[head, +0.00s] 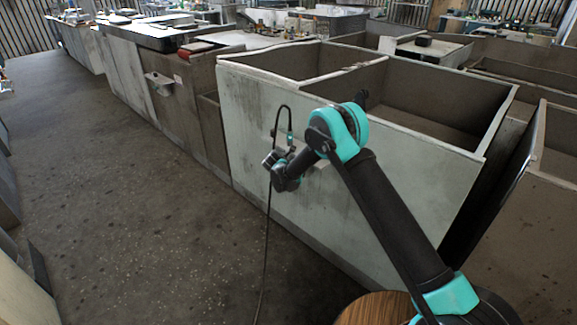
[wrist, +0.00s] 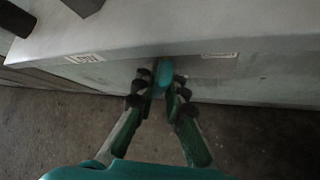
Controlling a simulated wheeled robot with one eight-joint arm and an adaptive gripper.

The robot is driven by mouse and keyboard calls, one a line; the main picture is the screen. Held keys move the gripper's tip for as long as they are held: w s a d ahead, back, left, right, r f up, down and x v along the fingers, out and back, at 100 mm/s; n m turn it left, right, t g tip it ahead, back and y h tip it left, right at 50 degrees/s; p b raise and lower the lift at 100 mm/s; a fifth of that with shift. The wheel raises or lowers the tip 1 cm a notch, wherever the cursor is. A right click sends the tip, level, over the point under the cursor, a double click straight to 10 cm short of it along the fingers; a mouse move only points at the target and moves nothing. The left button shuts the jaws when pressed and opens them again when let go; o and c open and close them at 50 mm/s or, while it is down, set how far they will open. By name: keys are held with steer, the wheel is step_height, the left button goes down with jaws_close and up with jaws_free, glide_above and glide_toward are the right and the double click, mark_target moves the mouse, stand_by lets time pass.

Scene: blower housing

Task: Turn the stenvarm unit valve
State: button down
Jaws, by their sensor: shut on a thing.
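In the wrist view a small teal rounded piece (wrist: 164,72), which looks like the handle of the stenvarm unit valve, stands out at the face of a pale grey unit (wrist: 200,20). My gripper (wrist: 161,88) is shut on it, with one dark fingertip on each side. The lower part of the handle is partly hidden between the fingers. How far it is turned cannot be told. In the head view my gripper end is by the front of a large pale bin-like housing (head: 330,190), and the valve itself cannot be made out.
Small white labels (wrist: 85,58) sit on the unit's face on both sides of the handle. Dark bars (wrist: 15,18) show at the upper left of the wrist view. Open concrete floor (head: 130,200) lies left of the housing; cluttered benches (head: 250,42) stand behind.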

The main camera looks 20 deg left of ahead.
steer(key=shift+n+g+h, duration=0.8)
steer(key=shift+n+h, duration=0.1)
steer(key=shift+h, duration=0.6)
steer(key=c, duration=1.6)
jaws_free()
steer(key=v, duration=1.2)
